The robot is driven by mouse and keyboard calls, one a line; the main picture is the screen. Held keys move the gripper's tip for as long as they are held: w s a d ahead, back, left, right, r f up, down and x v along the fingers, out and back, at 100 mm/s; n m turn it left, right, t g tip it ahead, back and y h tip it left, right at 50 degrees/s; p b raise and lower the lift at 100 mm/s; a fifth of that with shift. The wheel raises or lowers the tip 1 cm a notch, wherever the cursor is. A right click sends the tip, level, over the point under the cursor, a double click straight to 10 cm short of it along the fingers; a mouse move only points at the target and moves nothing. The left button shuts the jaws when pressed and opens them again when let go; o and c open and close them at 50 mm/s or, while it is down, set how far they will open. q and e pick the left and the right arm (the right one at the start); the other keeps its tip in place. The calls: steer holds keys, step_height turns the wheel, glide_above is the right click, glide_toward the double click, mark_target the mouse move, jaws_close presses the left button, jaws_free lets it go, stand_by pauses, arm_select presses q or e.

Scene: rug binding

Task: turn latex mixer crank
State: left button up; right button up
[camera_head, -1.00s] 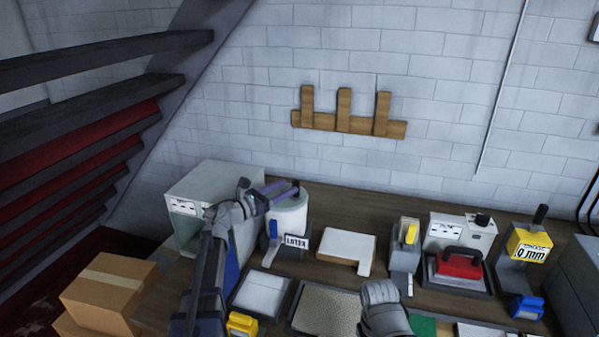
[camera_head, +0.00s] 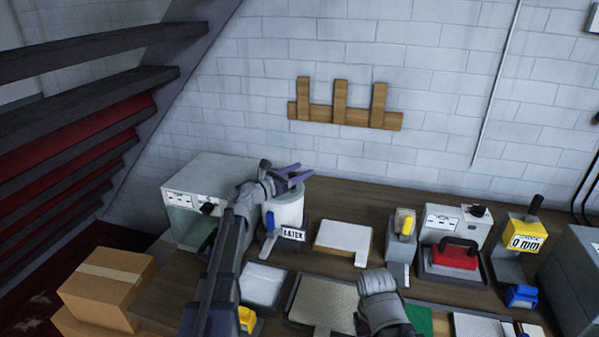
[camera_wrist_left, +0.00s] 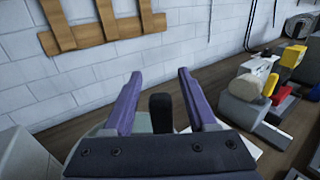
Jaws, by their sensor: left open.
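The latex mixer (camera_head: 287,208) is a white drum on a dark stand with a label on its front. A blue lever (camera_head: 269,222) stands at its front left. My left gripper (camera_head: 305,174) has purple fingers and is over the top of the drum. In the left wrist view, the same gripper (camera_wrist_left: 158,78) is open, with a dark upright crank knob (camera_wrist_left: 161,112) between its fingers; I see a gap on both sides. The gripper hides most of the crank in the head view. A grey part of my right arm shows at the bottom centre, but its fingers do not.
A grey-white cabinet (camera_head: 208,174) stands left of the mixer. A white block (camera_head: 343,238) lies right of it, then a device with a yellow lever (camera_head: 403,223) and a red-handled tool (camera_head: 456,255). Trays lie in front. A wooden rack (camera_head: 345,115) hangs on the wall behind.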

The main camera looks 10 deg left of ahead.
arm_select(q)
steer(key=shift+c, duration=0.2)
jaws_close()
stand_by(0.4)
